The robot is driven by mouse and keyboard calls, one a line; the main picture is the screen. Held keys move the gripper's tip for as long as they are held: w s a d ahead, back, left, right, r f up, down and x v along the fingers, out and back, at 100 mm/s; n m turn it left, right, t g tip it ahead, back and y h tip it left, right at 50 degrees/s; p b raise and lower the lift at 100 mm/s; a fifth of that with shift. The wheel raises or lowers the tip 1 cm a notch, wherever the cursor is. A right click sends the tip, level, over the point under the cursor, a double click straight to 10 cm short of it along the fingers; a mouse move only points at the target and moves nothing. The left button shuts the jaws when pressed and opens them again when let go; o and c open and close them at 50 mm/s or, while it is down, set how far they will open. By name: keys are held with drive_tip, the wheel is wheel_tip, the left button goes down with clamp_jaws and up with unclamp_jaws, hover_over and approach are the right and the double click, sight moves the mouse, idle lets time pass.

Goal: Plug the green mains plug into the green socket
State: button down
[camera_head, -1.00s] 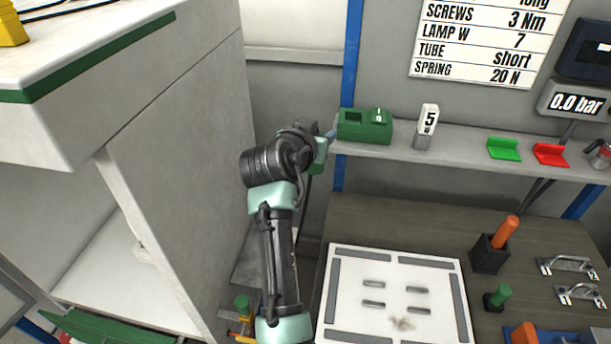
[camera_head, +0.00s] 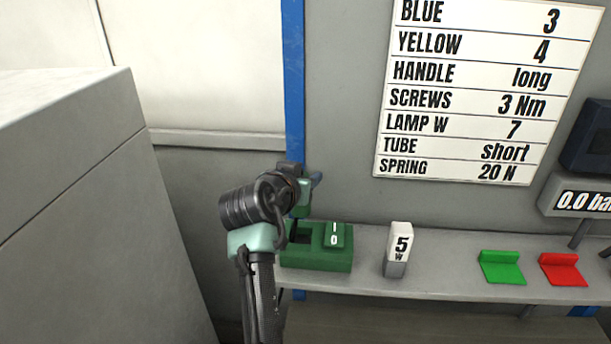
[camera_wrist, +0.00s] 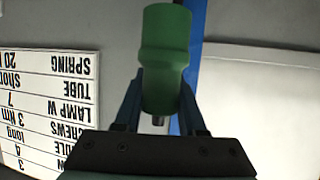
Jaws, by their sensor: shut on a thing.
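My gripper (camera_wrist: 161,85) is shut on the green mains plug (camera_wrist: 166,50), held between its two blue fingers in the wrist view. A short metal pin (camera_wrist: 158,121) shows at the plug's end towards the gripper body. In the head view my gripper (camera_head: 314,181) is raised just above the shelf, near the wall. The plug cannot be made out there. A green box (camera_head: 322,260), apparently the green socket, sits on the shelf below my gripper. It has a dark square opening (camera_head: 299,236) on top at left, partly behind my arm, and an I/0 switch (camera_head: 336,236).
On the shelf (camera_head: 440,285), right of the green box, stand a white 5 W block (camera_head: 399,250), a green bracket (camera_head: 501,267) and a red bracket (camera_head: 563,269). A blue post (camera_head: 293,80) rises behind my gripper. A pale cabinet (camera_head: 75,200) is at left.

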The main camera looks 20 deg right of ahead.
drive_tip(key=shift+r, duration=0.2)
drive_tip(key=shift+s+a, duration=0.1)
drive_tip(key=shift+f+b, duration=2.35)
drive_tip(key=shift+f, duration=0.55)
drive_tip(key=shift+f+b, duration=1.5)
drive_tip(key=shift+f, duration=0.1)
drive_tip(key=shift+c, duration=2)
unclamp_jaws()
